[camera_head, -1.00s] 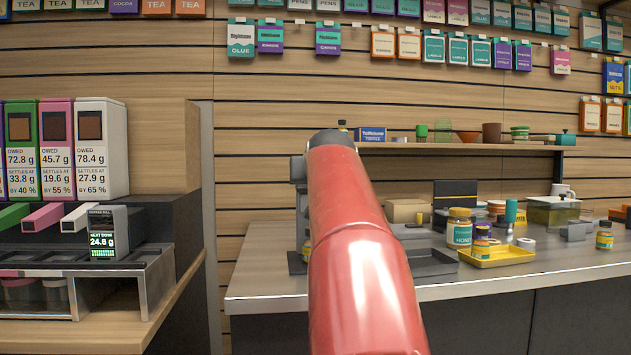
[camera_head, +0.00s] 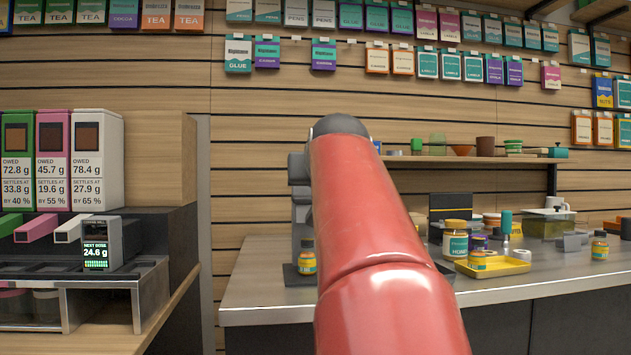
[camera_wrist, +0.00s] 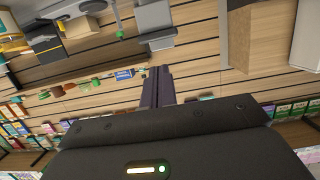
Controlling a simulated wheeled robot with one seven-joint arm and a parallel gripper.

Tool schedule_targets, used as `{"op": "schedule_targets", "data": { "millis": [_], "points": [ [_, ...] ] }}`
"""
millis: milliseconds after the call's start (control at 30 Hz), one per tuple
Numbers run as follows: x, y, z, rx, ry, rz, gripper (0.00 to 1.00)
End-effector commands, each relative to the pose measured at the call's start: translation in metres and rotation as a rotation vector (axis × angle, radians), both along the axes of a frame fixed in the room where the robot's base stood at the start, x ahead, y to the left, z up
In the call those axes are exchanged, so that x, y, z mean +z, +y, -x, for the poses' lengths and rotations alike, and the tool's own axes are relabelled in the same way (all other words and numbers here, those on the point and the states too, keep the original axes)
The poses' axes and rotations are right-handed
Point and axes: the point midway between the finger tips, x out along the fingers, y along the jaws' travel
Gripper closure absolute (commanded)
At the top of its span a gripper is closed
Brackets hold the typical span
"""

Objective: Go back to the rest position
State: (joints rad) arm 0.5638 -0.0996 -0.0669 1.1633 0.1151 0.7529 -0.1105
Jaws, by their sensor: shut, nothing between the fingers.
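My gripper (camera_wrist: 158,88) shows in the wrist view, with its dark fingers together and nothing between them. It hangs in free air, pointed toward the slatted wall and shelf, which look upside down there. In the head view my raised red arm fills the middle and hides the gripper. The arm also covers part of the counter (camera_head: 265,312) and the left part of the shelf.
On the counter stand a small orange-labelled jar (camera_head: 307,260), a honey jar (camera_head: 456,240) and a yellow tray (camera_head: 508,264). A wall shelf (camera_head: 480,160) holds small pots. Dispensers (camera_head: 95,155) and a dose display (camera_head: 96,256) stand at left.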

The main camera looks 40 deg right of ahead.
Motion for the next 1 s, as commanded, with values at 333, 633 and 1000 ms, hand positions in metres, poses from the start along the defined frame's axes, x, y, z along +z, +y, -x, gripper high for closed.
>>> {"op": "schedule_targets", "data": {
  "millis": [333, 633, 1000],
  "points": [
    [0.0, 0.0, 0.0, 0.0, 0.0, 0.0, 1.0],
    [-0.044, 0.041, -0.001, 0.072, 0.081, -0.058, 1.0],
    [-0.259, 0.201, 0.067, 0.352, 0.477, -0.213, 1.0]
  ]
}}
